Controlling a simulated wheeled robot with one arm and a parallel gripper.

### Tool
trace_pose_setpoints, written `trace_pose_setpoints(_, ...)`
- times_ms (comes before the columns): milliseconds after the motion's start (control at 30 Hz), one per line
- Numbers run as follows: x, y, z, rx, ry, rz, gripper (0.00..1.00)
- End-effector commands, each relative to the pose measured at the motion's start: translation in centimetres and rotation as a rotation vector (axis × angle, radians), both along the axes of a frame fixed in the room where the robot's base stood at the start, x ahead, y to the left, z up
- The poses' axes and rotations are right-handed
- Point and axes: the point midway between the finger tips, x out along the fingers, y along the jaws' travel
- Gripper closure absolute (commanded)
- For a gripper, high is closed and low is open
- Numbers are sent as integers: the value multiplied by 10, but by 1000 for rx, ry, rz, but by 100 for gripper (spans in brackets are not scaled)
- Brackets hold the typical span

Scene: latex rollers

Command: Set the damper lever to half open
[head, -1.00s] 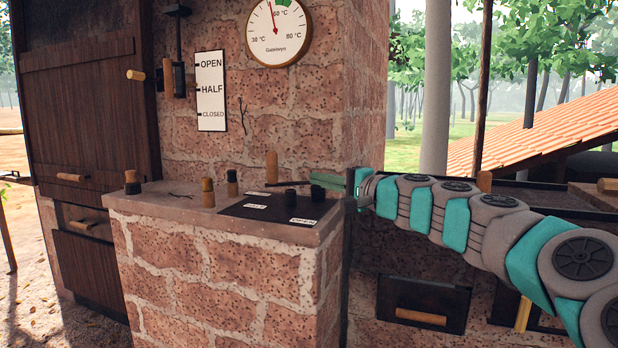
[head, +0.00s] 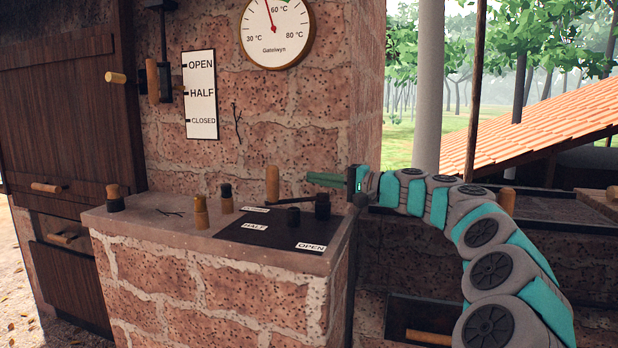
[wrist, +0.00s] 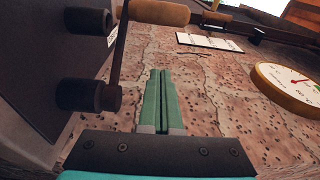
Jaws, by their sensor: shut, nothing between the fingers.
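A lever lies over a black plate (head: 240,236) on the brick ledge. Its dark rod (head: 295,201) runs left from a black knob (head: 322,207) to an upright wooden handle (head: 272,184), near the far label (head: 255,209), which is unreadable. The label HALF (head: 254,227) is at the plate's left side, OPEN (head: 311,246) at its near right. My gripper (head: 308,178) is shut and empty, above and behind the rod, right of the handle and apart from it. In the wrist view, the shut fingers (wrist: 161,72) point beside the rod (wrist: 121,40) and the handle (wrist: 155,11).
A second black knob (head: 293,216) stands on the plate. A wall lever with a wooden handle (head: 152,82) hangs beside an OPEN/HALF/CLOSED sign (head: 200,94). A dial gauge (head: 277,33) is above.

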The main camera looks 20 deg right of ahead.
Motion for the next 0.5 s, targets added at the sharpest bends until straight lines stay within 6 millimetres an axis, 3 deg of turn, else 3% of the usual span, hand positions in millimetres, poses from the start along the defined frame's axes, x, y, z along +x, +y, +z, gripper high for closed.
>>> trace_pose_setpoints(500, 60, 60, 0, 1, 2, 2, 100)
